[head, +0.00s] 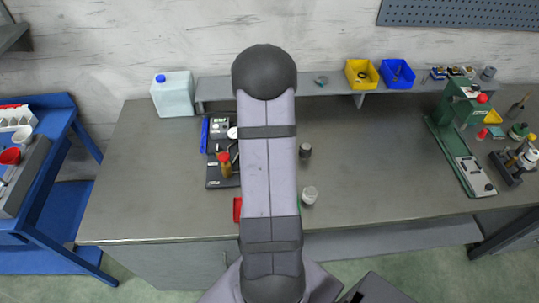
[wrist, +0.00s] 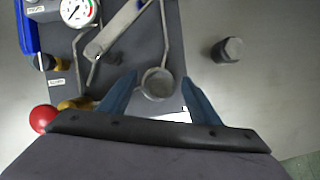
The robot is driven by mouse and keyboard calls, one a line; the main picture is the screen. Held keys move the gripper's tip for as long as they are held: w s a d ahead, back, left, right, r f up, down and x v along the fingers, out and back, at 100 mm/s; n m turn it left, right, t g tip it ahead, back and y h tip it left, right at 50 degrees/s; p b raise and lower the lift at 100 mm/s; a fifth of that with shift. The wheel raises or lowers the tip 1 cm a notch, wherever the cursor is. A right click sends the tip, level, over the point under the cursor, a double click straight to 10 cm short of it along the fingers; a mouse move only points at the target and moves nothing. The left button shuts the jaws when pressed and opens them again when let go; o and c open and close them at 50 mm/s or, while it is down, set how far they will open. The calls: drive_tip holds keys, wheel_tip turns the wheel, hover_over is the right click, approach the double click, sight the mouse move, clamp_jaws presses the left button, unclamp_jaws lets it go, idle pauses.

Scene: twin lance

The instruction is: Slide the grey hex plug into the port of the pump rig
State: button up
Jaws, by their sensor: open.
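The pump rig stands on a dark base plate (head: 222,183), partly hidden by my arm in the head view. In the wrist view its plate (wrist: 122,60) carries a dial gauge, pipes and a round grey ring-shaped fitting (wrist: 158,85) at a pipe's end, which looks like the port. A short dark grey piece with a paler top, likely the hex plug (wrist: 228,50), stands on the bench right of the rig; it also shows in the head view (head: 305,151). My gripper (wrist: 158,98) is open, its blue fingers on either side of the ring in the picture. Whether they touch it is unclear.
A red knob (wrist: 42,119) is left of my fingers. A white-topped jar (head: 309,196) stands near the bench front. A green press (head: 463,140) is far right; yellow (head: 361,85) and blue (head: 397,86) bins sit at the back. The bench between the jar and press is clear.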

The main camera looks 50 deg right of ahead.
drive_tip(key=p+v, duration=0.3)
drive_tip(key=v, duration=0.4)
drive_tip(key=shift+p, duration=0.4)
drive_tip(key=shift+r, duration=0.1)
